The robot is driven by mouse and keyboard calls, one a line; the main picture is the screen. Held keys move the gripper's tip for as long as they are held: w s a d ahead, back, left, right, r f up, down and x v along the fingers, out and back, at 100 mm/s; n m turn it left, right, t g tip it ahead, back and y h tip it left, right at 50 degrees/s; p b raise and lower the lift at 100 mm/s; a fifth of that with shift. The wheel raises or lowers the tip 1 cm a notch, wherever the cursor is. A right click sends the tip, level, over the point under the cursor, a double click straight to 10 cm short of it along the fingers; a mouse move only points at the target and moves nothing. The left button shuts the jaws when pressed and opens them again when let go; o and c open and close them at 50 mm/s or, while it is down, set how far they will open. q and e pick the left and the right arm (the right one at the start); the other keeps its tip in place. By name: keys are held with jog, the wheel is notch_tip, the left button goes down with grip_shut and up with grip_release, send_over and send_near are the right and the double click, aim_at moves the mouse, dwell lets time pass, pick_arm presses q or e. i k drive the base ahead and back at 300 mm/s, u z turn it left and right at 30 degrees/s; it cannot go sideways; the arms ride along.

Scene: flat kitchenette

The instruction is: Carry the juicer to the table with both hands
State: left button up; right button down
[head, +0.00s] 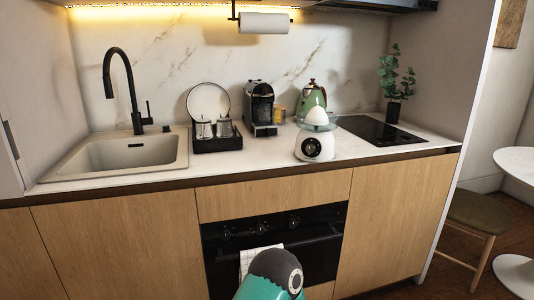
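The juicer (314,146) stands upright on the white counter, right of the middle and near the front edge. It has a white body with a dark round dial, a clear bowl and a white cone on top. The table (518,165) is white and round on a pedestal foot. It shows only in part at the right edge, beyond the end of the counter. Neither of my grippers shows in the head view, and nothing touches the juicer.
A green kettle (312,99) stands behind the juicer, and a coffee machine (260,108) is to its left. A black cooktop (378,130) lies to its right, with a potted plant (394,92) behind. A stool (480,215) stands between the counter's end and the table.

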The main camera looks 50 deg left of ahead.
aim_at(325, 145)
jog(key=u, duration=0.7)
jog(key=k, duration=0.15)
jog(key=z, duration=0.8)
jog(key=i, duration=0.15)
jog(key=u, duration=2.35)
jog(key=i, duration=1)
jog(key=z, duration=0.25)
